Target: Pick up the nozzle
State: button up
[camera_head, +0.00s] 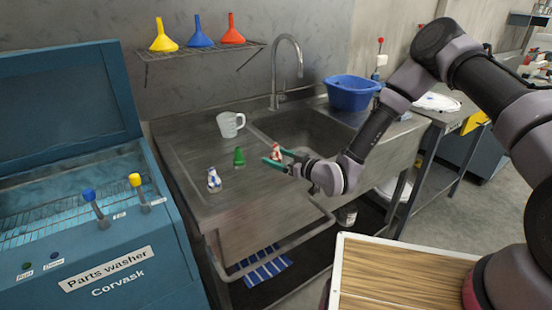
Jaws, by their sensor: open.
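Several small nozzle-like pieces stand on the steel sink's drainboard; which one the task calls the nozzle I cannot tell. A green cone-shaped piece (239,157) stands in the middle. A white and blue piece (214,180) is nearer the front left. A red and white piece (276,151) is at the right, by the basin. My gripper (271,158), with teal fingers, reaches in from the right, level with the red and white piece. Its jaws are open, with that piece between or just behind them; contact cannot be told.
A clear measuring jug (230,124) stands behind the pieces. The tap (287,70) rises behind the sink basin (315,132). A blue tub (351,93) is at the back right. A parts washer (80,200) fills the left. Funnels (199,32) sit on a wire shelf above.

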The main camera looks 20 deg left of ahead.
jog(key=shift+w+a+f, duration=0.1)
jog(key=shift+w+a, duration=0.2)
jog(key=shift+a, duration=0.2)
grip_shut()
